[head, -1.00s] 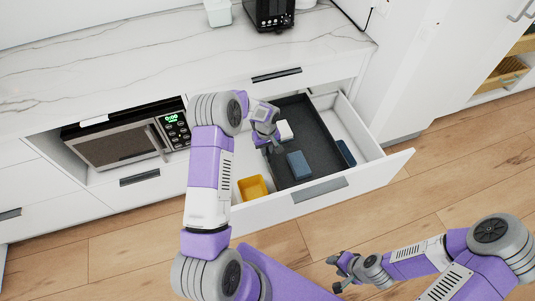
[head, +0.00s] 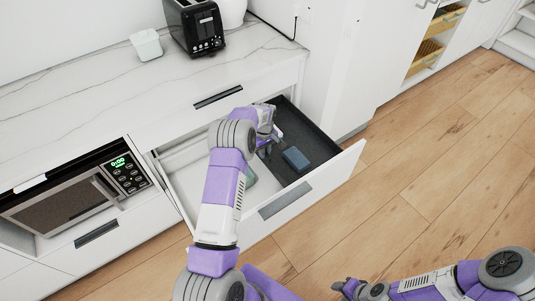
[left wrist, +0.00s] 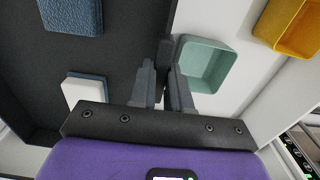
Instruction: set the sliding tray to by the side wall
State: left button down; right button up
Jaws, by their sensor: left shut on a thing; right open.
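The dark sliding tray (head: 312,137) lies inside the open white drawer (head: 328,183), at its right side. Its right edge is at or close to the drawer's right side wall; I cannot tell if they touch. My left gripper (head: 264,148) is shut on the tray's left wall, and the fingers also show in the left wrist view (left wrist: 166,75). A blue block (head: 296,159) and a white and blue sponge-like piece (left wrist: 86,93) lie in the tray (left wrist: 118,55). My right gripper (head: 343,287) is open and empty over the floor, low in the head view.
A teal container (left wrist: 205,62) sits in the drawer just left of the tray, and a yellow container (left wrist: 297,22) sits farther left. The microwave (head: 65,203) stands left of the drawer.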

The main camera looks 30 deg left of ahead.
pick_arm(q)
jog(key=shift+w+d, duration=0.1)
jog(key=shift+w, duration=0.15)
jog(key=c, duration=1.1)
grip_release()
jog(key=shift+w+d, duration=0.1)
jog(key=shift+r, duration=0.15)
notch_tip(320, 180, up, 7)
jog(key=shift+r+p, duration=0.2)
jog(key=shift+p, duration=0.95)
